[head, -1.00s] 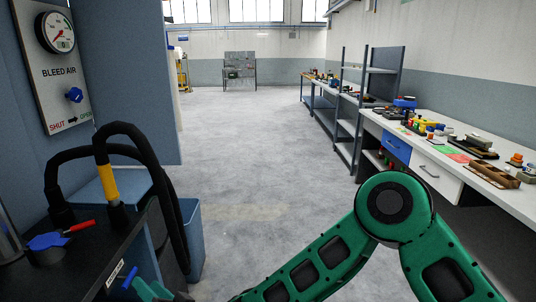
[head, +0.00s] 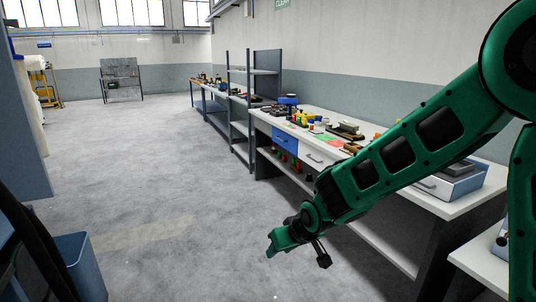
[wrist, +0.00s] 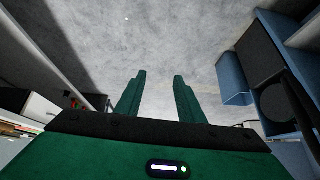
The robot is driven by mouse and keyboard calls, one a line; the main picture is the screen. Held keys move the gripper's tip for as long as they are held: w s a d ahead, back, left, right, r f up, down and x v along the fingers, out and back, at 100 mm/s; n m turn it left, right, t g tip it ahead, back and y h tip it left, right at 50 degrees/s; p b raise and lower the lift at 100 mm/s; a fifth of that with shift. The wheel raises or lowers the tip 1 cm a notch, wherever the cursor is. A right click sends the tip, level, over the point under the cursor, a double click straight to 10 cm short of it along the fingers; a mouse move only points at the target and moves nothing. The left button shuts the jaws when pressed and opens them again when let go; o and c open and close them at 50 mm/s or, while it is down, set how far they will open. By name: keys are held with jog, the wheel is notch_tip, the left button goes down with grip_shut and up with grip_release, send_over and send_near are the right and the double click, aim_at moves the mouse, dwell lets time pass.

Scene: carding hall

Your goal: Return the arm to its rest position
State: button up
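My green arm reaches from the right edge of the head view down and left. My gripper (head: 276,246) hangs over open floor, to the left of the workbench front. In the wrist view my gripper (wrist: 160,77) shows two green fingers standing apart, with only grey floor between them. It is open and empty.
A long white workbench (head: 459,207) with drawers and small parts runs along the right. A grey shelf rack (head: 240,112) stands beyond it. A blue bin (head: 82,266) is at lower left, beside a blue cabinet (head: 20,130). The concrete floor (head: 160,170) between is clear.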

jog(key=s+d+r+m+g+h, duration=0.1)
jog(key=s+d+r+m, duration=0.15)
jog(key=d, duration=0.65)
jog(key=s+d+r+m+h, duration=0.1)
jog(key=s+d+h, duration=0.15)
jog(key=d, duration=0.55)
jog(key=s+d+r+m+g+h, duration=0.15)
jog(key=s+d, duration=0.25)
jog(key=d, duration=0.5)
jog(key=s+d+r+m+g, duration=0.1)
jog(key=s+d+m, duration=0.1)
jog(key=s, duration=0.6)
jog(key=s+d+r+m+g+y, duration=0.1)
jog(key=s+d+m, duration=0.1)
jog(key=s+d, duration=0.3)
jog(key=s+d+r+m+g, duration=0.1)
jog(key=s+d, duration=0.3)
jog(key=s, duration=0.6)
jog(key=shift+s+d+r+m+y, duration=0.25)
jog(key=shift+s+r+m+y, duration=0.1)
jog(key=shift+m, duration=0.25)
jog(key=shift+w+a, duration=0.1)
jog(key=shift+c, duration=0.5)
